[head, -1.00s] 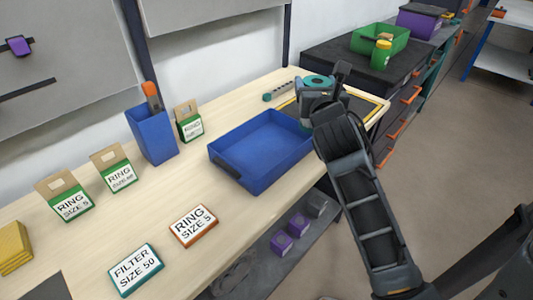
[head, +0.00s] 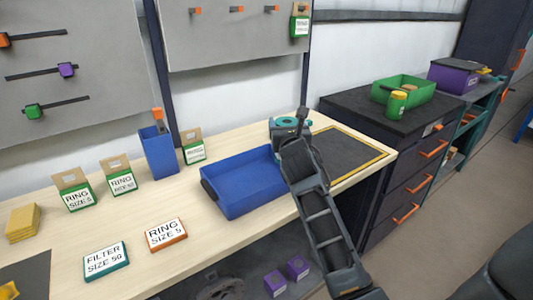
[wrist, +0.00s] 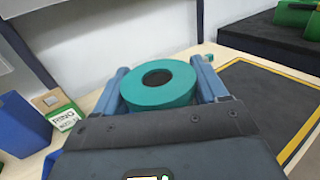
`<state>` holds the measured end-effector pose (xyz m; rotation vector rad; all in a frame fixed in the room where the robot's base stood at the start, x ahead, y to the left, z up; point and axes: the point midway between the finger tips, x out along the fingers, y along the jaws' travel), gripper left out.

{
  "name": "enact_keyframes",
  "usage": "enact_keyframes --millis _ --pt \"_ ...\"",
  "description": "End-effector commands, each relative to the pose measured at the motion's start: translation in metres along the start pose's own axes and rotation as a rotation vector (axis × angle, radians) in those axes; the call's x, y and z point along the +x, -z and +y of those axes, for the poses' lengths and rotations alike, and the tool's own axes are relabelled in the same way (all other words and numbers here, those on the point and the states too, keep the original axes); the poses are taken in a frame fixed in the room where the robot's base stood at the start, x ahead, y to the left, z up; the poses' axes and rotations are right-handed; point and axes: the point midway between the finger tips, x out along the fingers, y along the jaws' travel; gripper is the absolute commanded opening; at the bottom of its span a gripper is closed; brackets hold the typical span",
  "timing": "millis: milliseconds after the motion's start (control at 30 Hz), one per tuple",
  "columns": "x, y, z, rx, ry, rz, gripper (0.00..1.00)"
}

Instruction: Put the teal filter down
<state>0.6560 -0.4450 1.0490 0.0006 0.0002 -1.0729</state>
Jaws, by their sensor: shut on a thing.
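The teal filter (wrist: 160,84), a thick ring with a dark central hole, sits between the two blue fingers of my gripper (wrist: 166,88) in the wrist view. The gripper is shut on it, and the ring's flat face points up. In the head view the filter (head: 291,120) shows at the end of my arm, at the far right end of the blue tray (head: 225,210) and left of the yellow-edged dark mat (head: 345,158). My arm and gripper hide the filter's underside, so I cannot tell whether it touches the bench.
Green-edged ring boxes (head: 76,190) and a blue bin (head: 158,148) stand along the bench back. A teal-edged filter box (head: 106,260) and an orange-edged ring box (head: 166,235) lie in front. The dark mat is bare where visible. A dark drawer cabinet (head: 395,150) stands to the right.

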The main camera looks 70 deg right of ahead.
Motion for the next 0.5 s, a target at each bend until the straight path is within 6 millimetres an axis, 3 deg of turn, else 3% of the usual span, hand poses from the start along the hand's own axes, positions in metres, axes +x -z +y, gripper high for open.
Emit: enact_keyframes --millis 200,400,500 --pt "0.013 0.025 0.037 0.0 -0.001 0.0 0.34" --pt "0.016 0.033 0.049 0.0 0.0 -0.001 0.34" --pt "0.016 0.047 0.049 -0.001 0.001 0.001 0.34"
